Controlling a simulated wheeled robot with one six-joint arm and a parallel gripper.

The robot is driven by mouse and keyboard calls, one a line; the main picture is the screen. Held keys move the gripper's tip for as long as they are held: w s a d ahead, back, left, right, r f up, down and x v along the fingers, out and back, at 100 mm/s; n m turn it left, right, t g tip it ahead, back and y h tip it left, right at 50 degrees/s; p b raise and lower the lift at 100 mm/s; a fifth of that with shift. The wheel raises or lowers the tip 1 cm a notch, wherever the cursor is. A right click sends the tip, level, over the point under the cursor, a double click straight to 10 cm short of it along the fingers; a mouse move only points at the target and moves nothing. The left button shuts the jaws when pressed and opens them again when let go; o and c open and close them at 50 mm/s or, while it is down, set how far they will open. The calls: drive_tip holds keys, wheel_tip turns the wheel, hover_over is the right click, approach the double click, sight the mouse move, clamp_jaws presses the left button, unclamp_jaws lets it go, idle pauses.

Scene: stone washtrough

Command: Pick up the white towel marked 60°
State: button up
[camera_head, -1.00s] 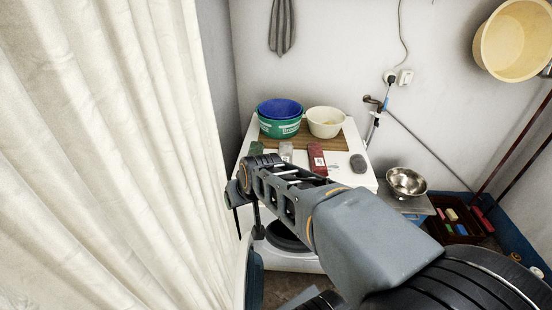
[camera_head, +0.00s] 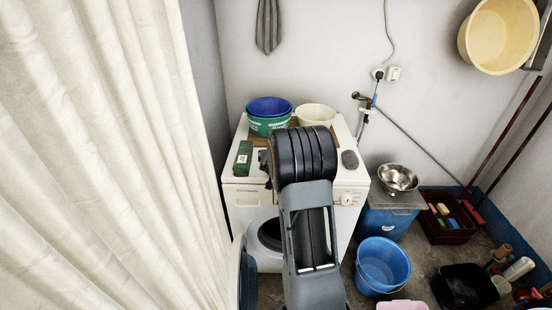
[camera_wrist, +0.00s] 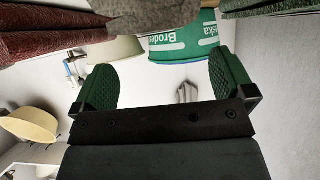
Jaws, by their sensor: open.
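The likely white towel (camera_wrist: 155,14) shows as a greyish folded edge at the top middle of the wrist view, between a red folded towel (camera_wrist: 50,36) and a green one (camera_wrist: 262,7). No 60° mark is readable. My gripper (camera_wrist: 164,86) is open and empty, its two green pads wide apart. The greyish towel appears beyond the pads, between their lines, and not touching them. In the head view my arm hides the gripper, the white towel and the red towel; the green towel (camera_head: 243,158) shows on the left of the washing machine top.
The white washing machine (camera_head: 240,205) carries a green tub (camera_head: 268,126) with a blue one inside, a cream bowl (camera_head: 317,113) and a grey stone-like object (camera_head: 350,160). A steel bowl (camera_head: 398,178) stands at right. A blue bucket (camera_head: 383,266) is on the floor. A curtain (camera_head: 110,150) fills the left.

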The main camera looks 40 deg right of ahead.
drive_tip(key=shift+p+x, duration=0.35)
drive_tip(key=shift+x, duration=3.1)
drive_tip(key=shift+a, duration=0.1)
drive_tip(key=c, duration=1.1)
